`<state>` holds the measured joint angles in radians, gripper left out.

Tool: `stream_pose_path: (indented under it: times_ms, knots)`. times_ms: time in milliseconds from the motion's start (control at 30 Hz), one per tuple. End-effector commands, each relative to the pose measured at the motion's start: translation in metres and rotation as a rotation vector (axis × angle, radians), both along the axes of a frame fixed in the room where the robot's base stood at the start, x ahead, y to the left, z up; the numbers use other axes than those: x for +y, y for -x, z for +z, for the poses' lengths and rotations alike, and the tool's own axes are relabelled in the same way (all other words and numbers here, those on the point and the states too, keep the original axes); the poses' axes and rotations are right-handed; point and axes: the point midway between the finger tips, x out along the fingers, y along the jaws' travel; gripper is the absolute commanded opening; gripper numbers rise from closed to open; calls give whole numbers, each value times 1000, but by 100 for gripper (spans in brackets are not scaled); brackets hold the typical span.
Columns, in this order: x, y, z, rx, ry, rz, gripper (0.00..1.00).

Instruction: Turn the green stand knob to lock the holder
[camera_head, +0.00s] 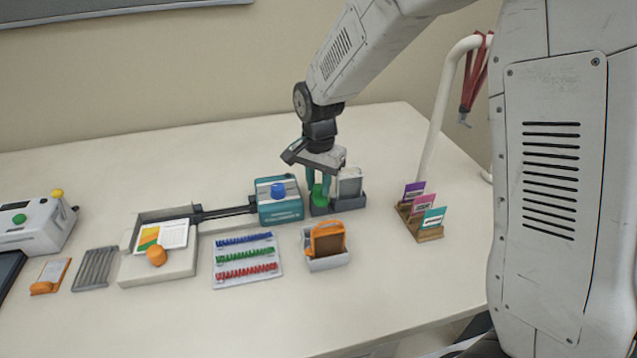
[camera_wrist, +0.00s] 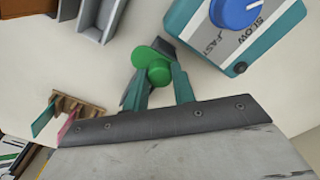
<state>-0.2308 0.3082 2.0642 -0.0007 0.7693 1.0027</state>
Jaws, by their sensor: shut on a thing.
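The green stand knob (camera_head: 319,201) sits at the left end of a dark grey stand (camera_head: 351,203) at the back of the table. A pale grey upright holder (camera_head: 349,183) stands in it, right of the knob. My gripper (camera_head: 318,188) points down from above, its teal fingers shut on the knob. In the wrist view the green knob (camera_wrist: 157,70) shows between the fingers of my gripper (camera_wrist: 158,82). Part of the stand is hidden behind the fingers, and the knob's locked state cannot be told.
A teal box with a blue dial (camera_head: 278,192) is close on the left. A grey tray (camera_head: 328,263) with an orange-framed brown piece is in front. A wooden card rack (camera_head: 428,236) stands right. A coil tray (camera_head: 247,281) lies front left. The table's right side is mostly clear.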

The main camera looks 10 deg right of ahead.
Motion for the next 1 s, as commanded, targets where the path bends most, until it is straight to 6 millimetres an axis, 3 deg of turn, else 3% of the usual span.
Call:
stream_pose_path:
  times_ms: [367, 1000]
  knots:
    - [0, 0, 0, 0, 0, 194, 3]
    - [0, 0, 0, 1, 0, 797, 3]
